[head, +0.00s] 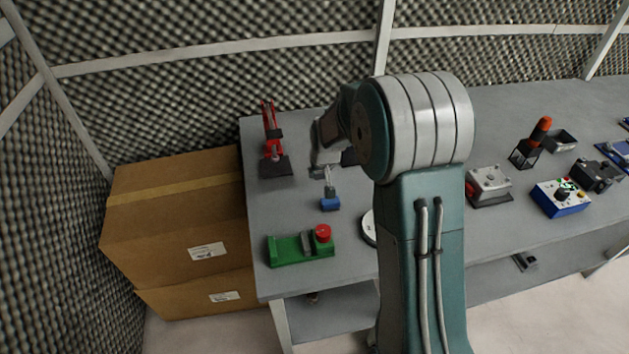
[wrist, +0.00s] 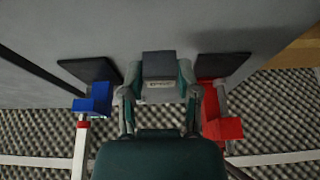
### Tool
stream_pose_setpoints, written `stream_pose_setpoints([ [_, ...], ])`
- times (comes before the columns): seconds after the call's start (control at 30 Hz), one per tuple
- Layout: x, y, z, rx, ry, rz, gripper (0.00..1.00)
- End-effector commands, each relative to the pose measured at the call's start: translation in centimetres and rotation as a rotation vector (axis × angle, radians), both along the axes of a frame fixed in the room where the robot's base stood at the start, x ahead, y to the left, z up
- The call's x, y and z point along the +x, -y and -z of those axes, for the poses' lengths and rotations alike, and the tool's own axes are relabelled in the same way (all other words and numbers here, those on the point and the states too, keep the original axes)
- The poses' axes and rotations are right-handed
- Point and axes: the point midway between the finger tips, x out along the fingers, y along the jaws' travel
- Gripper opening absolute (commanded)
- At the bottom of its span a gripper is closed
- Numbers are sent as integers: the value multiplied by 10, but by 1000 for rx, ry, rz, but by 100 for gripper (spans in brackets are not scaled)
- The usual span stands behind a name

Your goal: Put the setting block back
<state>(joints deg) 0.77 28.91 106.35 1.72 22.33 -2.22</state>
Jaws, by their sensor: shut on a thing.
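My gripper (head: 329,188) is shut on the setting block, a small blue block (head: 330,203) that shows below the fingertips over the left part of the bench. In the wrist view my gripper (wrist: 160,92) holds the block (wrist: 159,63) between both fingertips; there it looks dark slate, with a paler band nearest me. A red stand (head: 270,135) on a black base is to the left of my gripper; it also shows at the right of the wrist view (wrist: 222,128). A blue-topped stand (wrist: 95,100) is at the left there. Whether the block touches the bench I cannot tell.
A green fixture (head: 288,250) with a red knob (head: 323,233) sits at the bench's front left. A pale disc (head: 369,230) is partly hidden by my arm. Cardboard boxes (head: 170,230) stand left of the bench (head: 262,215). Several devices, including a blue control box (head: 560,204), are at right.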

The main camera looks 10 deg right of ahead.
Motion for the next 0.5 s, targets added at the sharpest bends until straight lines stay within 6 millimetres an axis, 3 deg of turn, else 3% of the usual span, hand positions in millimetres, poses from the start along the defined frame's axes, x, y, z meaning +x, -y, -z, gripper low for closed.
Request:
stream_pose_setpoints([
  [0.3, 19, -11, 24, -6, 1, -1, 0],
  [0.5, 19, -9, 52, -4, 0, 0, 0],
])
